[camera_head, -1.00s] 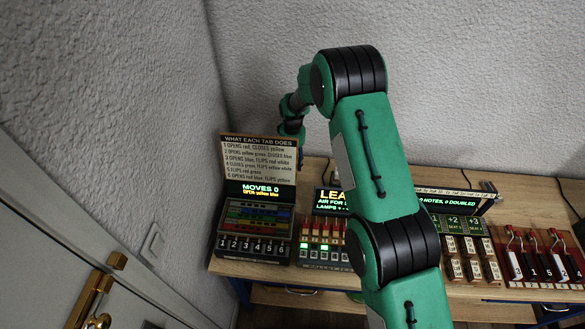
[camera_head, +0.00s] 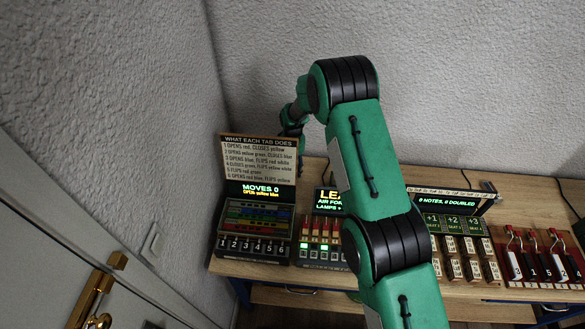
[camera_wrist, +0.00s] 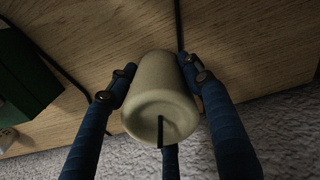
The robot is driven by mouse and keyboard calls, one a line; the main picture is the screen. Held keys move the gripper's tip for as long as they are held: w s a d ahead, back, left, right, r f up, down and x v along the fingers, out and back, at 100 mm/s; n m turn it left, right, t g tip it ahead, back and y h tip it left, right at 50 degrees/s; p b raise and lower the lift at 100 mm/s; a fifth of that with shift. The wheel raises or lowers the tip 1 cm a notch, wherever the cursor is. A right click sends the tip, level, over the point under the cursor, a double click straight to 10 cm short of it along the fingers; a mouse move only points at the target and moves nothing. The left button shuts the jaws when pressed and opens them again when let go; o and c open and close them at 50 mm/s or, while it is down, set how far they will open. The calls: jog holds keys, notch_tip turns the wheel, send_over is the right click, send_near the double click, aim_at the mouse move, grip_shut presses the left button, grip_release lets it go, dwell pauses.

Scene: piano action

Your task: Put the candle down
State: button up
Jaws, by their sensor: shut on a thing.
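The candle (camera_wrist: 160,92) is a pale cream cylinder with a dark wick, seen in the wrist view with its wick end toward the camera. My gripper (camera_wrist: 155,85) has its blue fingers closed around the candle's sides. Wooden tabletop (camera_wrist: 225,35) shows behind the candle in the wrist view; I cannot tell whether the candle touches it. In the head view the candle and the fingertips are hidden behind my arm and the sign panel at the back of the table.
The table (camera_head: 310,175) carries a panel with numbered tabs (camera_head: 252,245), a lit lamp box (camera_head: 320,240), a board with +1 to +3 labels (camera_head: 462,248) and a red-handled board (camera_head: 540,260). A dark green box (camera_wrist: 25,70) stands left in the wrist view. A textured wall is behind.

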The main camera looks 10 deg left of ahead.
jog(key=o, duration=1.4)
jog(key=shift+f, duration=0.1)
jog(key=shift+r, duration=6.15)
